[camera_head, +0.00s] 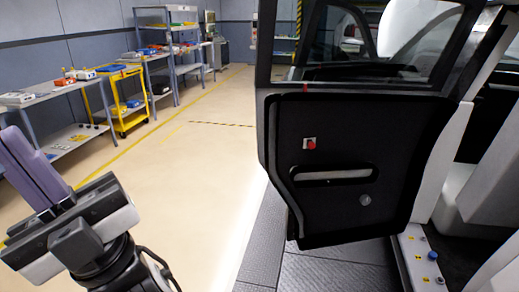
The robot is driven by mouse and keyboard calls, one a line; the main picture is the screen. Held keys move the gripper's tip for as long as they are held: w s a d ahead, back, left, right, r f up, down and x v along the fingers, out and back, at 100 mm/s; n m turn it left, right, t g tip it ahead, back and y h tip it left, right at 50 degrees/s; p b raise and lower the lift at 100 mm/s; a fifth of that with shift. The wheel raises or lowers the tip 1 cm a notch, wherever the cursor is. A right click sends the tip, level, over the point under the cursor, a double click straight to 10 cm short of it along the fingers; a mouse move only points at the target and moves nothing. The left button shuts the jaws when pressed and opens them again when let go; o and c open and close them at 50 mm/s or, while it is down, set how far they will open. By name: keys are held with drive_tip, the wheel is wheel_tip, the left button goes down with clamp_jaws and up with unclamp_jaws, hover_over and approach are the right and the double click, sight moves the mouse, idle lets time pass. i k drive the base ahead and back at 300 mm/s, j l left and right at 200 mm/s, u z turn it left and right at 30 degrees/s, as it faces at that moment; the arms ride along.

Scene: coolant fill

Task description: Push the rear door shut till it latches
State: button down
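The rear door (410,165) stands open in the head view, right of the middle, with its dark inner panel facing me. A window fills its upper frame. The panel has a red button (310,144), a long pull recess (333,175) and a small round fitting (365,200). My gripper (18,140) is at the lower left, well apart from the door. Its two purple-grey fingers lie side by side, appear closed together and hold nothing I can see. The car's door sill (420,258) shows at the lower right. The latch is not clearly visible.
Shelves and tables with parts (45,95) line the left wall, with a yellow cart (125,105) among them. The floor (205,150) between them and the door is clear. A dark ribbed platform (262,240) lies below the door. A pale seat (485,190) is inside the car.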

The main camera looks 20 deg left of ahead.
sight(377, 141)
drive_tip(key=i+j, duration=0.4)
drive_tip(key=i+j+u, duration=0.1)
drive_tip(key=i+j, duration=0.25)
drive_tip(key=i, duration=0.15)
drive_tip(key=i+j, duration=0.2)
drive_tip(key=j, duration=0.25)
drive_tip(key=i+j, duration=0.2)
drive_tip(key=j, duration=0.2)
drive_tip(key=i+j+u, duration=0.1)
drive_tip(key=i+j, duration=0.15)
drive_tip(key=j, duration=0.2)
drive_tip(key=i+j, duration=0.2)
drive_tip(key=j, duration=0.2)
